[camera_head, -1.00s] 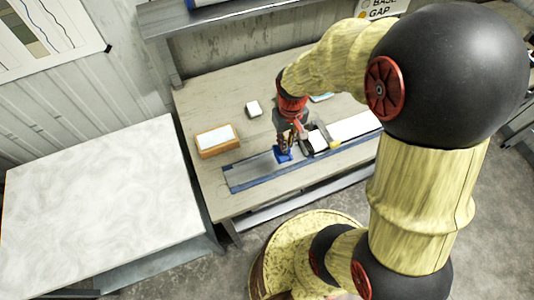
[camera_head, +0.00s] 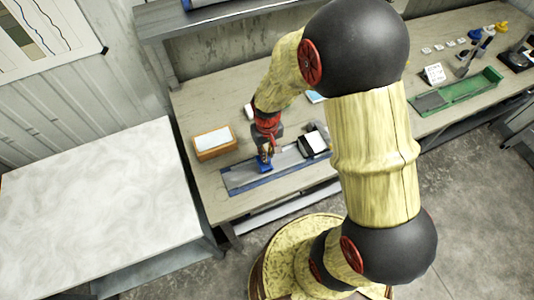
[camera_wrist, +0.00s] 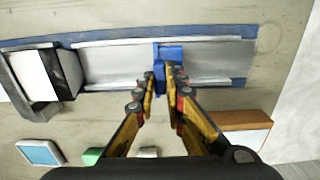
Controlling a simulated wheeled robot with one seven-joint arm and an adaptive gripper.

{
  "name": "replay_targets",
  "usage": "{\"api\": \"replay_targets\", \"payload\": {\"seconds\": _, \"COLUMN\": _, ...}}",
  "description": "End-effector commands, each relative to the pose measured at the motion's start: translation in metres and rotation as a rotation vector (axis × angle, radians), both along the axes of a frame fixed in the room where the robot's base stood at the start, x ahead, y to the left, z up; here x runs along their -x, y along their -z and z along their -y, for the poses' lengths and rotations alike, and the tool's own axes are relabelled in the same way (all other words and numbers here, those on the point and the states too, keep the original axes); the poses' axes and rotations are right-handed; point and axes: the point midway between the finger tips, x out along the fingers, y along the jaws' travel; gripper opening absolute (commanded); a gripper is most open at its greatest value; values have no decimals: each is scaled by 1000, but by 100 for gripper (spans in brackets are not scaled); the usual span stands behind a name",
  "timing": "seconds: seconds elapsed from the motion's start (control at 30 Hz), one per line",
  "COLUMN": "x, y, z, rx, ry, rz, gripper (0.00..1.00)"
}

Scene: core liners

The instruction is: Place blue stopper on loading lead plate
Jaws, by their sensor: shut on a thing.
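The blue stopper (camera_head: 264,167) is between the fingers of my gripper (camera_head: 267,153), which is shut on it. The stopper (camera_wrist: 168,58) also shows in the wrist view, ahead of my gripper's fingertips (camera_wrist: 164,80). It is over the grey channel (camera_wrist: 120,62) with blue edges, which also lies on the bench in the head view (camera_head: 240,180). I cannot tell whether the stopper touches the channel floor. Which part is the loading lead plate is not clear.
A black block with a white top (camera_head: 314,142) sits at the channel's right. A wooden box with a white top (camera_head: 213,142) stands behind the channel's left end. A pale table (camera_head: 90,190) is at left. A green tray (camera_head: 460,95) lies at right.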

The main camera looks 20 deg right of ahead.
Motion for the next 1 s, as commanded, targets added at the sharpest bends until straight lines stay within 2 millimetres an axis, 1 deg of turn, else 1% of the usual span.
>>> {"api": "replay_targets", "payload": {"seconds": 0.2, "x": 0, "y": 3, "z": 0, "rx": 0, "ry": 0, "rz": 0, "gripper": 0}}
{"api": "replay_targets", "payload": {"seconds": 0.23, "x": 0, "y": 3, "z": 0, "rx": 0, "ry": 0, "rz": 0, "gripper": 12}}
{"api": "replay_targets", "payload": {"seconds": 0.53, "x": 0, "y": 2, "z": 0, "rx": 0, "ry": 0, "rz": 0, "gripper": 29}}
{"api": "replay_targets", "payload": {"seconds": 0.83, "x": 0, "y": 1, "z": 0, "rx": 0, "ry": 0, "rz": 0, "gripper": 29}}
{"api": "replay_targets", "payload": {"seconds": 0.93, "x": -1, "y": -4, "z": 0, "rx": 0, "ry": 0, "rz": 2, "gripper": 29}}
{"api": "replay_targets", "payload": {"seconds": 1.0, "x": -1, "y": -13, "z": 0, "rx": 0, "ry": 0, "rz": 4, "gripper": 29}}
